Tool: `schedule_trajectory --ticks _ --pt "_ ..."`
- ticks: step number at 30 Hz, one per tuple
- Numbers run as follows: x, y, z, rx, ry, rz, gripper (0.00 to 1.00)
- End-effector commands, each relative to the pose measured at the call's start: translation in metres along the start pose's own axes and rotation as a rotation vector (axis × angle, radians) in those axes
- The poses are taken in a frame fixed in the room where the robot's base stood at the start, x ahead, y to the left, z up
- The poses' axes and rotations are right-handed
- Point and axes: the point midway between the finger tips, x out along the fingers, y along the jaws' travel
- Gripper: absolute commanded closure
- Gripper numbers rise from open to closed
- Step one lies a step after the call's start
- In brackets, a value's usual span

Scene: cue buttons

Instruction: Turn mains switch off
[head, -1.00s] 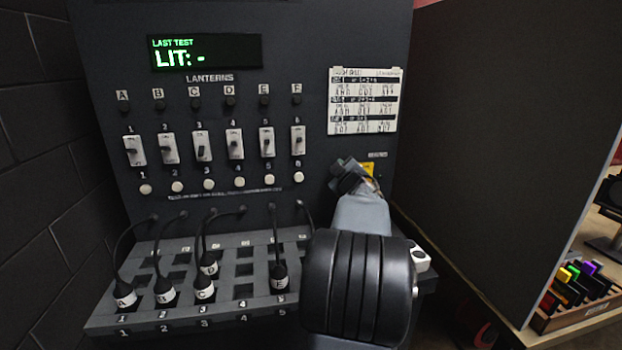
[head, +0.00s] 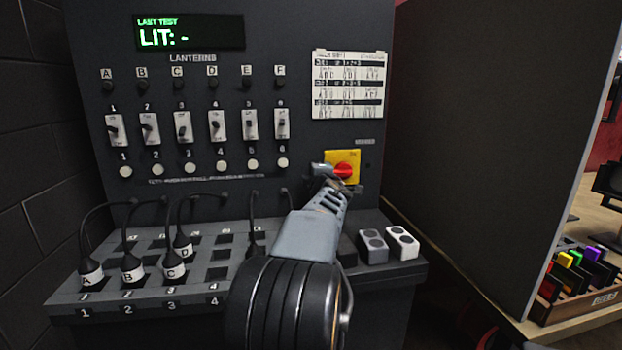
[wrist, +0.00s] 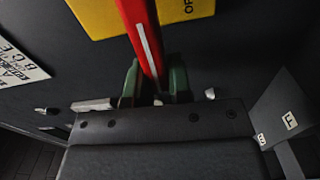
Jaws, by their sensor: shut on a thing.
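The mains switch is a red handle (head: 344,170) on a yellow plate (head: 355,155), at the right of the dark panel in the head view. In the wrist view the red handle (wrist: 142,35), with a white stripe, runs down between the green pads of my gripper (wrist: 153,84). The yellow plate (wrist: 98,18) behind it shows part of a black word starting "OF". My gripper (head: 336,181) is shut on the red handle. The pointer position against the plate's labels cannot be read clearly, as my gripper covers part of it.
Left of the switch are lantern toggles (head: 183,127) and white buttons (head: 190,169). Corded plugs (head: 132,268) sit in the sloped ledge below. Grey and white blocks (head: 402,242) stand on the ledge's right. A dark partition (head: 480,130) stands at right.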

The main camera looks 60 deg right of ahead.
Motion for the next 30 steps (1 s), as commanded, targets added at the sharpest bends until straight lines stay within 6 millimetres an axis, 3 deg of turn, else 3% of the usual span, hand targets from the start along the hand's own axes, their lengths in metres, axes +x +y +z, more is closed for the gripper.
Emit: schedule_trajectory --ticks 20,21,28,30 --pt "0.0002 -0.0059 -0.0011 -0.049 -0.002 -0.006 1.00" --pt "0.0002 -0.0060 -0.0011 -0.049 -0.002 -0.006 0.77" --pt "0.0006 -0.0053 -0.0035 -0.047 0.003 -0.003 0.55" --pt "0.0007 -0.0051 -0.0039 -0.047 0.004 -0.003 0.55"
